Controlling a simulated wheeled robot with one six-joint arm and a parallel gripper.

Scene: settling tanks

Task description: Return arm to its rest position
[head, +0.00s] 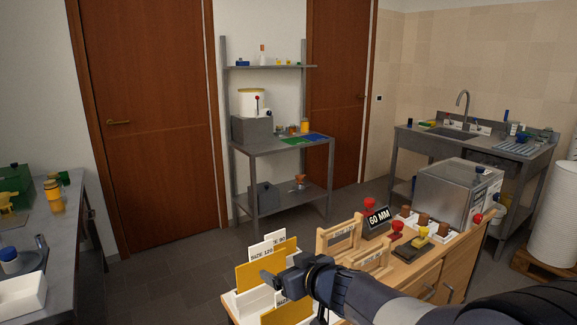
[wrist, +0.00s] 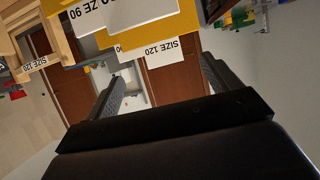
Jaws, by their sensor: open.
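My gripper (head: 277,279) is at the end of my arm, which reaches in from the lower right in the head view. It is close to a holder of yellow dividers (head: 249,275) and white cards (head: 262,250) marked with sizes, at the near end of the wooden cabinet. In the wrist view my gripper (wrist: 165,90) has its two fingers wide apart with nothing between them. That view is upside down. The cards marked SIZE 120 (wrist: 160,50) and yellow dividers (wrist: 130,38) show just beyond the fingers. Part of the holder is hidden behind my gripper.
The wooden cabinet (head: 440,265) also carries wooden racks (head: 345,235), a 60 MM sign (head: 378,218), stamps and a grey metal box (head: 450,190). A grey bench (head: 70,225) stands at left, a shelf unit (head: 285,148) at back. The floor (head: 160,285) between is clear.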

